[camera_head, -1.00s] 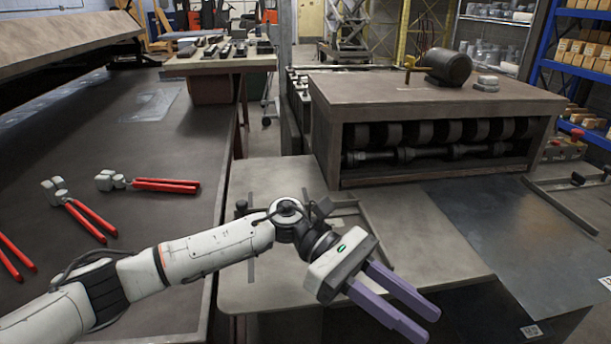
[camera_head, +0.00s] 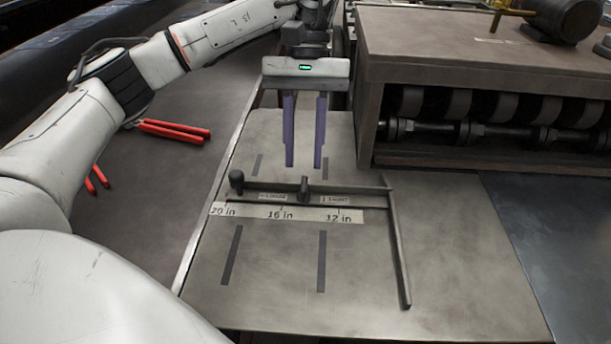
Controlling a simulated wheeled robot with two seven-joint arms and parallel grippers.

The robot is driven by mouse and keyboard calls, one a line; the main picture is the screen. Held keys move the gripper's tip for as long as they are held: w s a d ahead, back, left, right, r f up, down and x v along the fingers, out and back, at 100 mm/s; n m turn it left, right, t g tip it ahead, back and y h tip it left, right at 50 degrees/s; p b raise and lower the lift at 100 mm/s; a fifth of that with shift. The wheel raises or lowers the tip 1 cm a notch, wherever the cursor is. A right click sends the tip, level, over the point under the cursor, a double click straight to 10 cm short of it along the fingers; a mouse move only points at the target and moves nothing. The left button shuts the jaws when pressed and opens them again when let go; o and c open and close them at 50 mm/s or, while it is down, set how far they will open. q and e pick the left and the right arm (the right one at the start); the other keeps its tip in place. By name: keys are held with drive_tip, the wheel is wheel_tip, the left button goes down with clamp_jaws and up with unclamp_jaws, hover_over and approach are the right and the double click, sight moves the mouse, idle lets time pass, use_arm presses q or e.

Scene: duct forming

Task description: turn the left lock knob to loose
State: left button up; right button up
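A dark fence bar (camera_head: 350,189) lies across the grey side table, above a white scale strip (camera_head: 254,213) marked 20, 16 and 12 in. A round black knob (camera_head: 237,179) stands at the bar's left end. A second dark upright knob or lever (camera_head: 304,189) stands near the bar's middle, between two small labels whose text is too small to read surely. My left gripper (camera_head: 304,165) points down with its two purple fingers apart and empty. In the picture its tips are just above the middle knob, not visibly touching it. My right gripper is not in view.
A roller machine (camera_head: 460,60) with a brown top stands at the upper right, close to the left gripper. A dark metal sheet (camera_head: 550,230) lies at right. Red-handled tools (camera_head: 175,130) lie on the left bench. The table's front is clear.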

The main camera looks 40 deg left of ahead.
sight(304, 183)
use_arm(q)
drive_tip(key=b+x, duration=0.1)
drive_tip(key=x, duration=0.3)
drive_tip(key=shift+d+f, duration=0.15)
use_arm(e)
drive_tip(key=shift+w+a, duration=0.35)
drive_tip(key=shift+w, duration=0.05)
use_arm(q)
drive_tip(key=shift+c, duration=0.4)
